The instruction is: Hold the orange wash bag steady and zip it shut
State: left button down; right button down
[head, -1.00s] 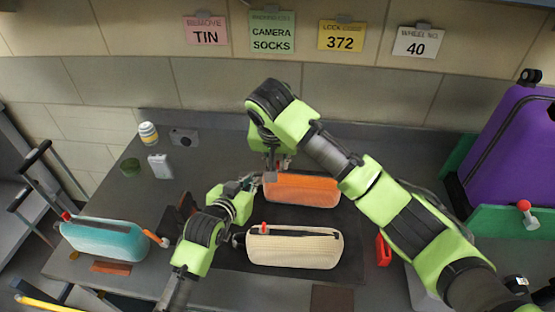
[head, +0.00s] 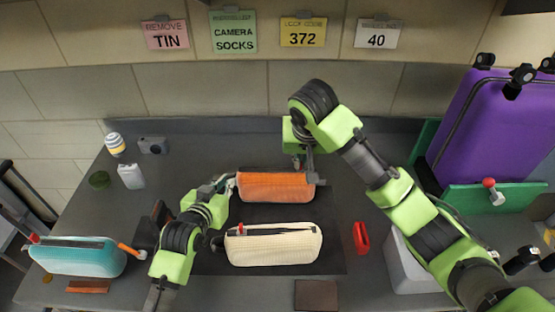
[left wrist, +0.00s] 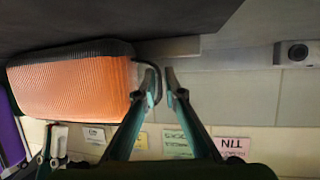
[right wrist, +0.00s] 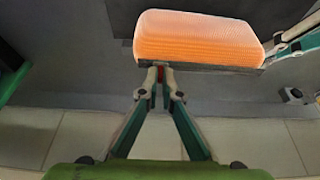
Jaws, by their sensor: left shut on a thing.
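The orange wash bag (head: 276,188) lies on the dark mat behind the cream bag. It also shows in the left wrist view (left wrist: 75,85) and right wrist view (right wrist: 195,38). My left gripper (head: 229,181) is shut on the dark loop (left wrist: 155,72) at the bag's left end. My right gripper (head: 306,172) is at the top edge near the bag's right end. In the right wrist view its fingertips are close together around the red zip pull (right wrist: 160,74). My right gripper and arm hide part of that end in the head view.
A cream bag (head: 272,248) lies in front, and a teal bag (head: 75,260) at far left. A red object (head: 361,238) lies right of the mat. A purple suitcase (head: 500,125) stands right.

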pick_arm(q)
jog(key=shift+a, duration=0.1)
pick_arm(e)
jog(key=shift+d, duration=1.3)
jog(key=c, duration=2.2)
grip_release()
jog(key=shift+c, duration=0.2)
jog(key=shift+a, duration=0.1)
jog(key=shift+s+r, duration=0.1)
jog(key=shift+r, duration=0.15)
jog(key=v, duration=1.1)
jog(key=shift+r, duration=0.25)
jog(key=shift+s, duration=0.15)
